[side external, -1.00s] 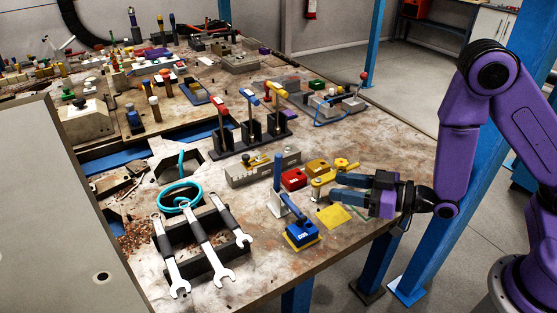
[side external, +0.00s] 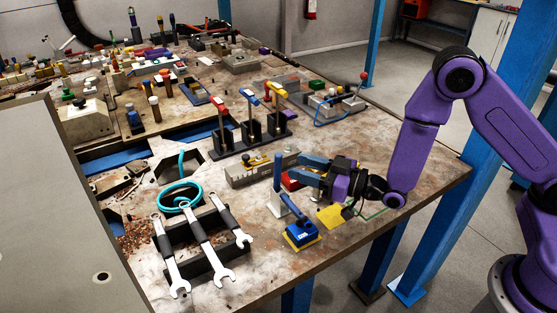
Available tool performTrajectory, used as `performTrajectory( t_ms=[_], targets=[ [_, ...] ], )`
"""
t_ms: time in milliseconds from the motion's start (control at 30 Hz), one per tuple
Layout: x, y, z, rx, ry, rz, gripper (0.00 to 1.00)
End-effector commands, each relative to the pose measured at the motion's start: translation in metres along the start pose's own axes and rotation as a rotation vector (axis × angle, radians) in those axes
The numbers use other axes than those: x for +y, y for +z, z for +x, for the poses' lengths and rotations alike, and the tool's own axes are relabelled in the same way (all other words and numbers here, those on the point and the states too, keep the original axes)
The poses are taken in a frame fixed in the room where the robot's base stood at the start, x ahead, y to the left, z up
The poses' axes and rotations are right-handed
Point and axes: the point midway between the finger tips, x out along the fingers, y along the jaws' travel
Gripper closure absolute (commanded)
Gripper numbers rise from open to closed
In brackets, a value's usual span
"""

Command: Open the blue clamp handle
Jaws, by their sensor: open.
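A clamp with an upright blue handle (side external: 277,172) stands on a pale metal base (side external: 276,207) near the front middle of the table. I cannot tell for sure whether the two belong to one clamp. My gripper (side external: 298,167) is open, with its fingers pointing left toward the upright handle. It is just right of the handle, and no contact shows. Nothing shows between the fingers.
Wrenches (side external: 210,238) on a dark rack are at the front left. Clamps with coloured handles (side external: 250,130) stand farther back.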

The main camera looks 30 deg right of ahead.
Motion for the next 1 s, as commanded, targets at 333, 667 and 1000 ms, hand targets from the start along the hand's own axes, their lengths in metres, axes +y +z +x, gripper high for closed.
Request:
performTrajectory(
  t_ms=[333,667,1000],
  targets=[
    [0.000,0.000,0.053,0.002,0.000,0.000,0.56],
    [0.000,0.000,0.067,0.000,0.000,-0.001,0.56],
    [0.000,0.000,0.067,0.000,0.000,0.000,1.00]
  ],
)
